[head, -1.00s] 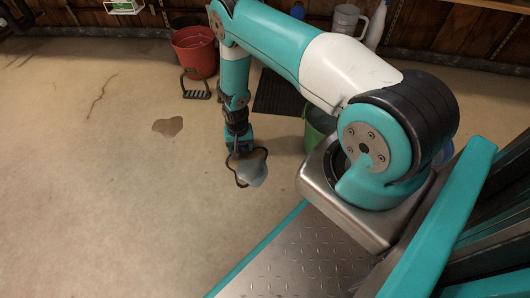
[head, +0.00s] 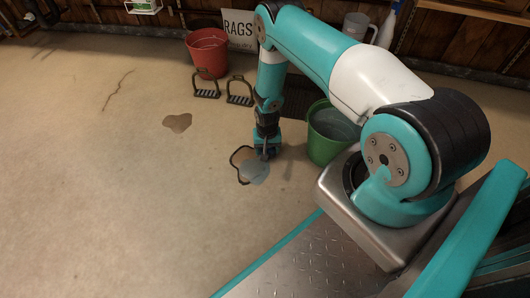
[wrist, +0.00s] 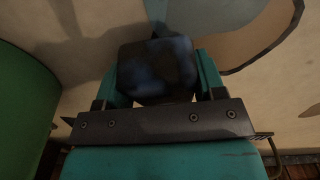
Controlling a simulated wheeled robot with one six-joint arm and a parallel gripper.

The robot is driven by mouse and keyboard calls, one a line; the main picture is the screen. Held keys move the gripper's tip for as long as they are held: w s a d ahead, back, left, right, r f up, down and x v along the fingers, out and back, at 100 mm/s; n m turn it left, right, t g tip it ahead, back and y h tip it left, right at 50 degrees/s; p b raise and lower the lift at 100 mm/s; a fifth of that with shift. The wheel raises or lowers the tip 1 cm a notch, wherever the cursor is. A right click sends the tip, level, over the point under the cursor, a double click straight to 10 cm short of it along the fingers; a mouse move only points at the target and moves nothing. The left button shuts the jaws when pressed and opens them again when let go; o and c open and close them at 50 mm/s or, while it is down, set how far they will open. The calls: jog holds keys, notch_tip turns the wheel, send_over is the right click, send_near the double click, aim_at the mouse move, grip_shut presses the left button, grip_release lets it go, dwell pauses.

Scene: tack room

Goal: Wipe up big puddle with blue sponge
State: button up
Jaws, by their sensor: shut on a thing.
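My gripper (head: 265,153) is low over the floor at the right edge of the big puddle (head: 250,172). Part of the puddle (wrist: 262,28) shows at the upper right there, brownish with a dark rim. The sponge is hard to make out in the head view, and I cannot tell whether it touches the floor.
A smaller brown puddle (head: 177,122) lies to the left. A green bucket (head: 333,135) stands close on the gripper's right. A red bucket (head: 208,55), two stirrups (head: 239,98) and a RAGS sign (head: 238,25) are behind. The floor at left is mostly clear, with a crack.

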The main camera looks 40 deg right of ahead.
notch_tip(320, 180, up, 3)
jog(key=shift+w+r+p, duration=0.1)
jog(key=shift+p, duration=0.25)
jog(key=shift+r+p, duration=2.25)
jog(key=shift+r, duration=0.3)
jog(key=s+a+r+p, duration=0.4)
jog(key=a+r+p, duration=0.1)
jog(key=p, duration=0.3)
jog(key=shift+s+a+r, duration=0.2)
jog(key=shift+r, duration=0.3)
